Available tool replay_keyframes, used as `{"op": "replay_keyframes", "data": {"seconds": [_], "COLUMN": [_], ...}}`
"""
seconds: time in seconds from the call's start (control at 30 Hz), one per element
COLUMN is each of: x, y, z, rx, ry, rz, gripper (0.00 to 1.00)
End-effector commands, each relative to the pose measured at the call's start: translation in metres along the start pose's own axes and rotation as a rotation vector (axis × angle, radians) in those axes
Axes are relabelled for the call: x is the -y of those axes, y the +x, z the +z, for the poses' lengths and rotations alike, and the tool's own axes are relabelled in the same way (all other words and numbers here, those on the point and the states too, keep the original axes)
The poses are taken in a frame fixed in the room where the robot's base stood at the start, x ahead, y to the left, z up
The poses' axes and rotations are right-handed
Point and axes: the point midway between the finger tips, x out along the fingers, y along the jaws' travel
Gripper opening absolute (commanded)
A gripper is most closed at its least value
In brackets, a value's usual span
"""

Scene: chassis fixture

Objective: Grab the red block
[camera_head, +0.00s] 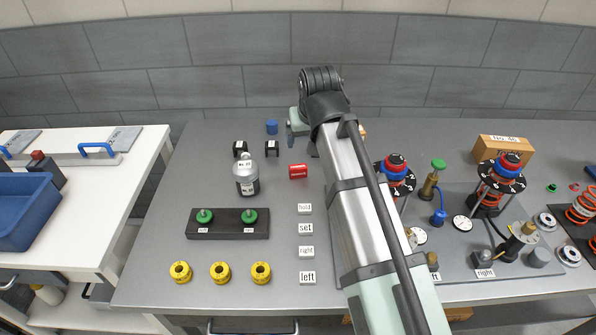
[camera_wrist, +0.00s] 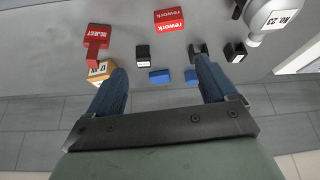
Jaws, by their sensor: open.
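A red block (camera_head: 298,171) lies on the grey table in the head view, just in front of my gripper (camera_head: 302,145). In the wrist view a red block marked "rework" (camera_wrist: 170,21) lies at the top, beyond the fingertips. A second red block marked "REJECT" (camera_wrist: 98,39) stands at upper left there, outside the left finger; I cannot make it out in the head view, where my arm covers part of the table. My gripper (camera_wrist: 157,62) is open, its two blue fingers wide apart, with no object held.
Black blocks (camera_wrist: 143,53) and blue blocks (camera_wrist: 158,76) lie near the fingers. A silver container (camera_head: 246,178) stands left of the red block. A black stand with green knobs (camera_head: 228,224) and yellow rings (camera_head: 220,272) lie in front. Dial fixtures (camera_head: 394,176) stand at right.

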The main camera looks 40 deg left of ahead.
Motion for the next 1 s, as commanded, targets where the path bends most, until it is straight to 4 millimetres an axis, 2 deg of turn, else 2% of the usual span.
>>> {"op": "replay_keyframes", "data": {"seconds": [0.03, 0.17, 0.7, 1.0], "x": [0.009, 0.018, 0.019, 0.019], "y": [0.004, 0.013, 0.083, 0.097], "z": [0.005, 0.011, 0.014, 0.015], "rx": [0.02, 0.049, 0.05, 0.048], "ry": [0.002, 0.007, 0.008, 0.008], "rz": [-0.006, -0.013, -0.013, -0.013], "gripper": [0.85, 0.85, 0.85, 0.85]}}
